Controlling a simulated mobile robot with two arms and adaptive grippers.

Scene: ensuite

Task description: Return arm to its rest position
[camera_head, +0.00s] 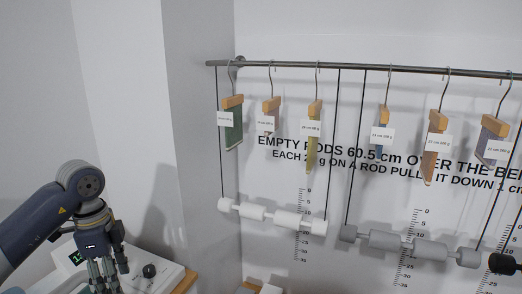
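My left arm comes in from the left edge, blue-grey with a dark round joint. My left gripper (106,278) hangs from it, fingers pointing down, at the lower left. It is over or in front of a white device (155,275) with a dark knob and a small lit display. The fingertips run near the bottom edge, so I cannot tell if they are open or shut. I see nothing clearly held. My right gripper is not in view.
A metal rail (385,69) on the back wall carries several hanging tagged pieces. White (270,215) and grey (410,246) rods hang below on cords, beside printed scales. A black rod end (503,264) is at the right edge. A wall corner stands between arm and rail.

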